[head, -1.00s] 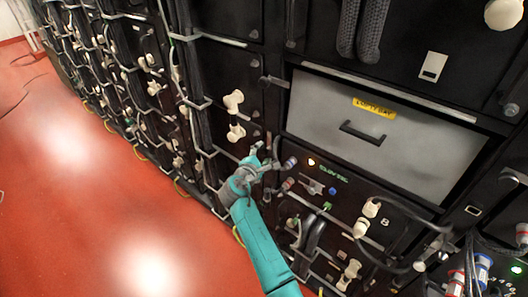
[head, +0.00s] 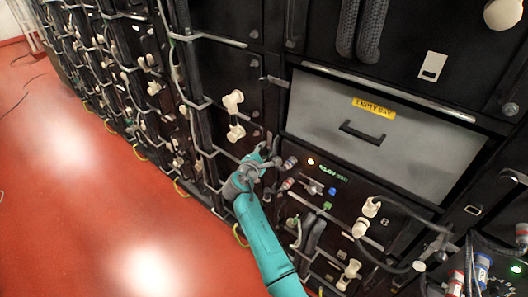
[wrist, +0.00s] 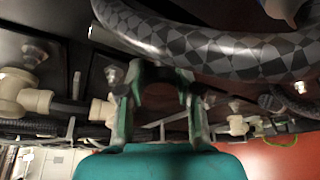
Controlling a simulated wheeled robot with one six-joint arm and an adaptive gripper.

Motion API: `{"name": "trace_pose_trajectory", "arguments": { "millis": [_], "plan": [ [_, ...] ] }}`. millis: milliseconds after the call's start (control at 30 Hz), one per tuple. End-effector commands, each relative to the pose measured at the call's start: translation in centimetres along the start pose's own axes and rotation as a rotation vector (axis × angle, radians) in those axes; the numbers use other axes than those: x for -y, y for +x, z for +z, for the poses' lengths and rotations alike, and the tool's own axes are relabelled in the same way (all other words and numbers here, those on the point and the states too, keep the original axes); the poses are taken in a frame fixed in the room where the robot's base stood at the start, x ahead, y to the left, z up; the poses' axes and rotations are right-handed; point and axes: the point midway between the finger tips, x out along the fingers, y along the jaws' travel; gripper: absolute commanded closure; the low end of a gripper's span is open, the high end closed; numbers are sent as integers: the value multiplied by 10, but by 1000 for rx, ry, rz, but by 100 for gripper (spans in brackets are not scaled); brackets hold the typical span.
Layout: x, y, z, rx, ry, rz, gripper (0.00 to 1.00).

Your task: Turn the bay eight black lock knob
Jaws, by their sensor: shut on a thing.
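The bay eight unit (head: 345,205) is the black panel marked 8 below the grey empty-bay drawer in the head view. My gripper (head: 268,160), on its teal arm, is at the upper left edge of this panel. In the wrist view my gripper (wrist: 160,85) has its fingers closed about a small dark piece. I take this to be the black lock knob, mostly hidden by the fingers in both views. How far it is turned cannot be told.
The grey drawer (head: 365,125) with a yellow label is above right of my gripper. Cream connectors (head: 235,115) stick out to its left. A thick braided hose (wrist: 210,45) passes close in the wrist view. The red floor (head: 90,220) is open at left.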

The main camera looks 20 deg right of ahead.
Motion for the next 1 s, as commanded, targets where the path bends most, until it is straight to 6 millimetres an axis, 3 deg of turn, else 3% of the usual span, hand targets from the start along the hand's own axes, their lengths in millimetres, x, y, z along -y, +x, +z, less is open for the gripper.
{"name": "trace_pose_trajectory", "arguments": {
  "millis": [367, 1000],
  "plan": [
    [1, 1, 2, 3, 137, 56, 100],
    [2, 2, 1, 4, 676, 281, 100]
  ]
}}
